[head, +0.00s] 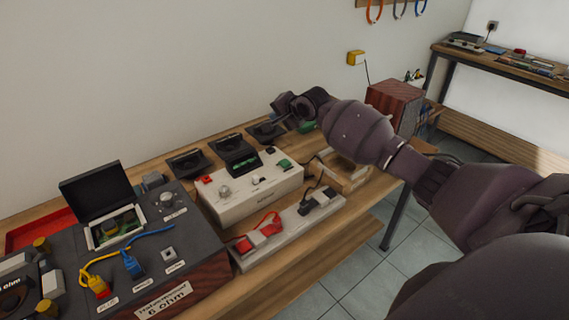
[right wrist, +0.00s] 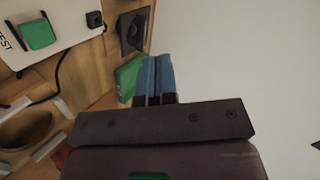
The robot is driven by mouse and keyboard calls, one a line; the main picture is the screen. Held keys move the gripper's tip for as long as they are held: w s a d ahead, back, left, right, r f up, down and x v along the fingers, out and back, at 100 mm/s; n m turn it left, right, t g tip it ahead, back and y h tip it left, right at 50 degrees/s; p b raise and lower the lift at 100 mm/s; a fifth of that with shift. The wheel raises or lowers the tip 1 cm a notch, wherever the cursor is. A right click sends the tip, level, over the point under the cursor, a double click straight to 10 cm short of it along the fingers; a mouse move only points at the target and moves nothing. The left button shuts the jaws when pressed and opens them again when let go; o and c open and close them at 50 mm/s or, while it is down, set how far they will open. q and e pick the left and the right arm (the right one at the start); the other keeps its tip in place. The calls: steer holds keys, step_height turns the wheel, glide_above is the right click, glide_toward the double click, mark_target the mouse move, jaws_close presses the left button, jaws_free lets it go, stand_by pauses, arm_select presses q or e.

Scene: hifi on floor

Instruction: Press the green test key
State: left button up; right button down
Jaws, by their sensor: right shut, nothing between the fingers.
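The green test key (head: 284,164) sits at the right end of the top of a white box (head: 250,198) on the bench. It also shows in the right wrist view (right wrist: 37,33), beside lettering that ends in "EST". My right gripper (head: 280,106) is above the back of the bench, beyond the white box and apart from the key. Its blue fingers (right wrist: 156,78) are shut together and empty in the right wrist view. My left gripper is not in view.
The white box also carries a red key (head: 206,179) and a knob (head: 224,191). A green block (right wrist: 130,78) lies near my right fingers. A power strip (head: 290,225) lies in front of the box.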

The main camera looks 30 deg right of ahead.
steer(key=f+m, duration=0.1)
steer(key=m, duration=0.2)
steer(key=s+f+m+g, duration=0.1)
steer(key=m, duration=0.3)
steer(key=s+d+f+m+g, duration=0.1)
steer(key=f+m, duration=0.1)
steer(key=m, duration=0.2)
steer(key=shift+s+f+y, duration=0.1)
steer(key=shift+s+y, duration=0.05)
steer(key=shift+y, duration=0.25)
